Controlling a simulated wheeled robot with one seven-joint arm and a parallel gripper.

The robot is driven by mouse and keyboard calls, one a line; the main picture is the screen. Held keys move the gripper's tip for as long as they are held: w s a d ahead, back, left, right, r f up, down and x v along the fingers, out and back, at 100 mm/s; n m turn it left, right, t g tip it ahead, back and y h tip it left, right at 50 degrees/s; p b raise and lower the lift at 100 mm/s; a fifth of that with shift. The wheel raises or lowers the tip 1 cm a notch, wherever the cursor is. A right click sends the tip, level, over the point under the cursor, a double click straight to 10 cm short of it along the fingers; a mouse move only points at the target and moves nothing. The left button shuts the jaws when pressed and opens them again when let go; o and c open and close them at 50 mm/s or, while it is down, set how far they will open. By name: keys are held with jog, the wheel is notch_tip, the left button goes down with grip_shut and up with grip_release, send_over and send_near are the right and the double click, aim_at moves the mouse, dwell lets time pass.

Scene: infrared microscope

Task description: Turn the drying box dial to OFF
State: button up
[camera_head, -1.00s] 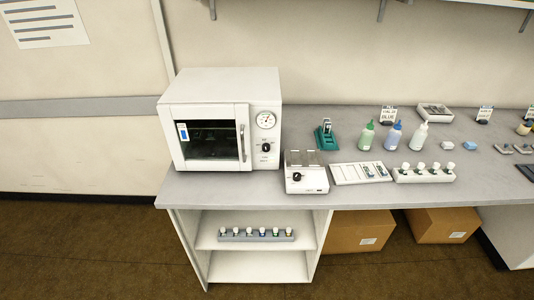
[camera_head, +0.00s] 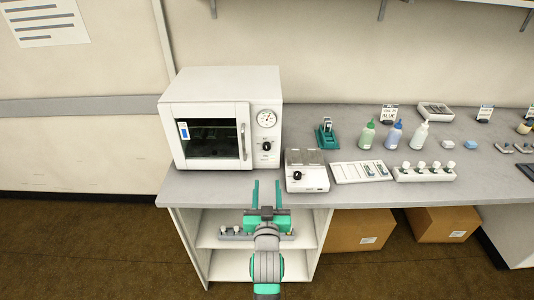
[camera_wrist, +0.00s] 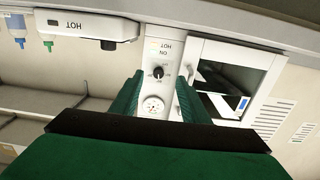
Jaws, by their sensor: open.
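The white drying box (camera_head: 222,88) stands on the left end of the bench, its door closed. Its black dial (camera_head: 266,146) is on the right-hand panel, below a round gauge (camera_head: 266,118). In the wrist view the dial (camera_wrist: 158,72) shows beside the words ON and HOT, turned over in the picture. Which mark it points at is too small to tell. My gripper (camera_head: 266,184) is open and empty, in front of the bench edge and below the dial in the head view. In the wrist view the dial shows between the fingers (camera_wrist: 158,98), apart from them.
A white hot plate device (camera_head: 306,178) with its own black knob stands right of the drying box. The bench (camera_head: 230,186) front edge lies behind my fingers. A vial rack (camera_head: 228,235) sits on the shelf below. Bottles and trays fill the bench further right.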

aim_at(267, 149)
jog(key=w+r, duration=0.1)
jog(key=w, duration=0.3)
jog(key=w+r, duration=0.1)
jog(key=w, duration=0.4)
jog(key=w+r, duration=0.1)
jog(key=w, duration=0.3)
jog(key=shift+w+r, duration=0.25)
jog(key=shift+w, duration=0.15)
jog(key=shift+a, duration=0.1)
jog(key=c, duration=1.1)
